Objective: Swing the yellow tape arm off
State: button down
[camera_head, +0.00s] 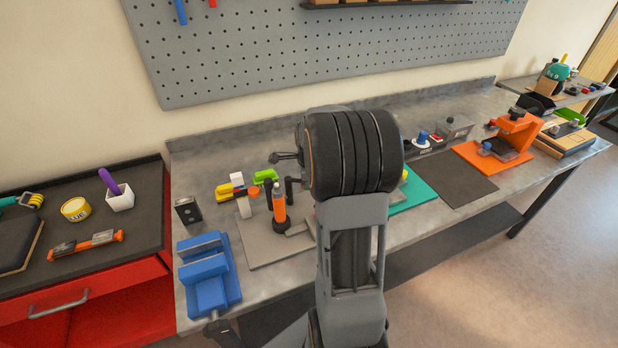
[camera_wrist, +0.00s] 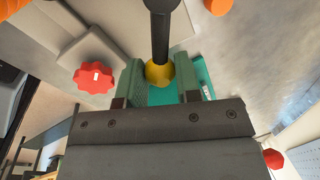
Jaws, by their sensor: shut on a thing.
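In the wrist view, a black rod (camera_wrist: 159,28) comes down from the top edge and ends in a yellow ball (camera_wrist: 159,73). My gripper (camera_wrist: 158,66) is shut on the yellow ball, with one green-padded jaw on each side. A teal surface (camera_wrist: 160,96) shows behind it. I see no separate strip of tape on the rod. In the head view, my arm hides the gripper and the rod; a small yellow part (camera_head: 405,174) shows at the arm's right edge, by the teal mat (camera_head: 412,196).
A red lobed knob (camera_wrist: 93,78) is left of the jaws. The grey workbench (camera_head: 262,136) also bears a blue vise (camera_head: 208,280), an orange screwdriver-like tool (camera_head: 279,206), a dark mat (camera_head: 455,178) and an orange fixture (camera_head: 518,128). A pegboard (camera_head: 270,50) stands behind.

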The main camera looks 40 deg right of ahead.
jog(key=shift+s+a+m+b, duration=0.35)
jog(key=shift+a+m+b, duration=0.15)
jog(key=shift+m, duration=0.6)
jog(key=c, duration=0.8)
grip_release()
jog(key=shift+r, duration=0.1)
jog(key=r, duration=0.4)
jog(key=s+a+r, duration=0.1)
jog(key=r, duration=0.4)
jog(key=s+a+r, duration=0.1)
jog(key=r, duration=0.3)
jog(key=shift+r, duration=0.2)
